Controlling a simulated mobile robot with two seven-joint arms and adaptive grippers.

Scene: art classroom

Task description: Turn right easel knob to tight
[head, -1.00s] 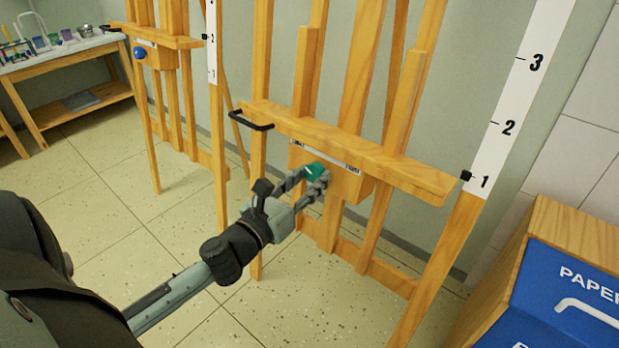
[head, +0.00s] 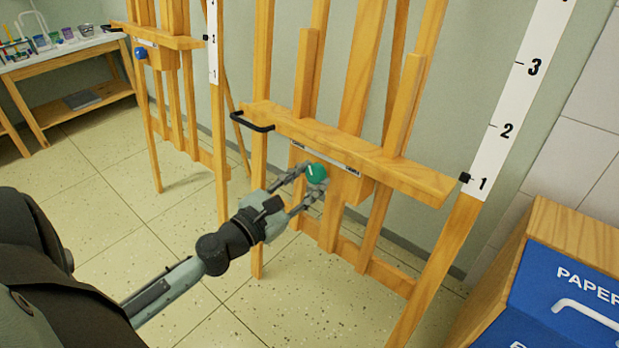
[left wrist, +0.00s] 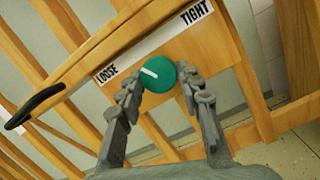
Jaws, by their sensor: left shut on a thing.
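The right easel's knob is a round green disc with a white pointer line; it shows in the head view (head: 317,173) and the left wrist view (left wrist: 157,77). It sits on the wooden box under the easel's ledge (head: 400,172). A white label strip above it reads LOOSE (left wrist: 106,73) at its left and TIGHT (left wrist: 196,12) at its right. The pointer line points to the left, toward the LOOSE side. My left gripper (head: 312,178) has one finger on each side of the knob, shut on its rim. My right gripper is not in view.
A second easel (head: 178,45) with a blue knob (head: 141,53) stands at the back left. A black handle (head: 251,122) sticks out from the right easel's ledge. A blue-fronted paper bin (head: 565,290) stands at the lower right. Bare floor lies below my arm.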

